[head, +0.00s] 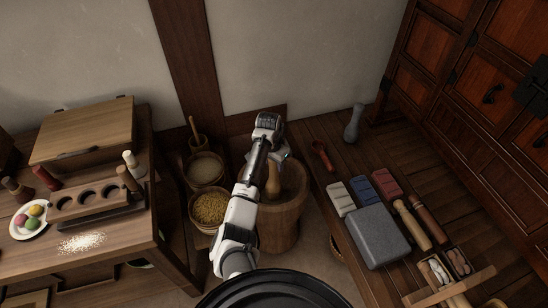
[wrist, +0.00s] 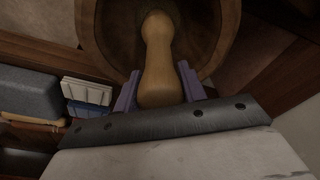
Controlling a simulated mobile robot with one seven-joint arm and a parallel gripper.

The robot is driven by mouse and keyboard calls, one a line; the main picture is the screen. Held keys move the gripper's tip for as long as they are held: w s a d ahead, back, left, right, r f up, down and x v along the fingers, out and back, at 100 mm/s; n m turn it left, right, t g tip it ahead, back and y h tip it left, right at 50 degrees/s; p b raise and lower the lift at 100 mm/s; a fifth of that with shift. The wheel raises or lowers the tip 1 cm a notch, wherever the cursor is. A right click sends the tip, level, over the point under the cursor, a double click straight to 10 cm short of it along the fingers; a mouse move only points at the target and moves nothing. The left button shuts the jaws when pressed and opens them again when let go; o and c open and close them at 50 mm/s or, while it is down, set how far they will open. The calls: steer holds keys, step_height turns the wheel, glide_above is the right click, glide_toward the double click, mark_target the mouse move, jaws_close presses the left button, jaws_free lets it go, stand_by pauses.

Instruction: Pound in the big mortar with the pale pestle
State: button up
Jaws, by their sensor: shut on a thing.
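The big mortar (head: 280,222) is a wide brown wooden tub standing on the floor between the two tables. Its inner wall also shows in the wrist view (wrist: 95,35). The pale pestle (wrist: 157,50) is tan wood with a narrowed waist; it also shows in the head view (head: 273,183). My gripper (wrist: 158,88) is shut on its near end, with a purple finger on each side. The pestle's far end reaches into the mortar's opening. I cannot tell whether it touches the bottom. My arm hides the mortar's left part in the head view.
Baskets of grain (head: 209,208) stand close left of the mortar. The right table (head: 318,136) holds a grey pestle-shaped thing (head: 354,123), a grey block (head: 368,236) and coloured blocks (head: 387,184). The left table (head: 120,240) carries a wooden rack (head: 95,203) and a plate (head: 17,228).

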steer(key=shift+f, duration=0.4)
steer(key=shift+f, duration=0.35)
step_height(320, 180, up, 8)
steer(key=p, duration=0.7)
steer(key=shift+r, duration=0.1)
steer(key=shift+w, duration=0.1)
step_height(320, 180, up, 9)
steer(key=p, duration=0.7)
steer(key=shift+r, duration=0.15)
